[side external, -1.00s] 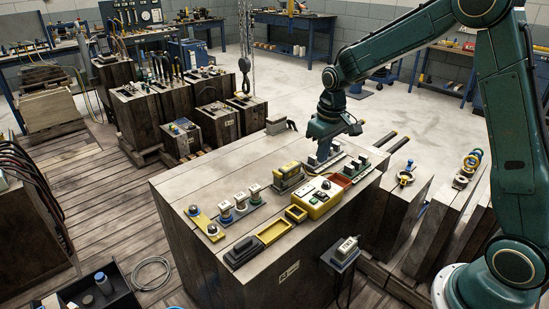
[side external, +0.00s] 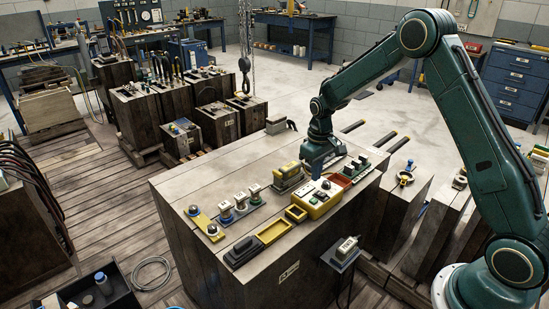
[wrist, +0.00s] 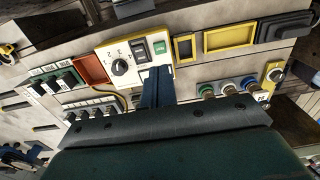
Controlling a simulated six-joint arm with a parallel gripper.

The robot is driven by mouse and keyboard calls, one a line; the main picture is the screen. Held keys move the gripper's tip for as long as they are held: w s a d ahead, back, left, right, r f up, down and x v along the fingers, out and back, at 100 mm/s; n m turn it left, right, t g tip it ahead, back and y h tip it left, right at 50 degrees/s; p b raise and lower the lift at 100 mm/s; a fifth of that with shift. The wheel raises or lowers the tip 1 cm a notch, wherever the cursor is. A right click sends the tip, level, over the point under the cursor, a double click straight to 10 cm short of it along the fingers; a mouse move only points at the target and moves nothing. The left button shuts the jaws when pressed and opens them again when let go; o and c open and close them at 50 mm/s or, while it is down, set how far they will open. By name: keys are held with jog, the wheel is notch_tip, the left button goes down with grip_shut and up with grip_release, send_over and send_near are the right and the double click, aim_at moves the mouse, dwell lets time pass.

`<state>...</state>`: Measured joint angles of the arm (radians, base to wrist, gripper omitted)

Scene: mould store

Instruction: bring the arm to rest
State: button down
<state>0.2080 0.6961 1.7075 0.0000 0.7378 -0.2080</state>
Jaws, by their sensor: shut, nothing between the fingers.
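My gripper (side external: 316,174) hangs, pointing down, over the far part of the wooden block top, just behind a yellow control box (side external: 316,207). In the wrist view my gripper's blue fingers (wrist: 158,74) are together and hold nothing. They overlap the lower edge of the control box's pale panel (wrist: 112,55), just below its green button (wrist: 159,47). The panel also carries a round knob (wrist: 119,67) and a dark rocker switch (wrist: 139,49). I cannot tell whether the fingertips touch the box.
A red tray (wrist: 90,69) adjoins the box. A yellow frame (side external: 274,231), a dark block (side external: 244,251) and a row of round connectors (side external: 240,201) stand nearby. A chain hoist hook (side external: 244,75) hangs behind. The block top's back left is fairly clear.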

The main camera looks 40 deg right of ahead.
aim_at(314, 200)
jog(key=shift+f, duration=3.2)
jog(key=shift+f, duration=0.85)
dwell(0.7)
jog(key=shift+r, duration=3.5)
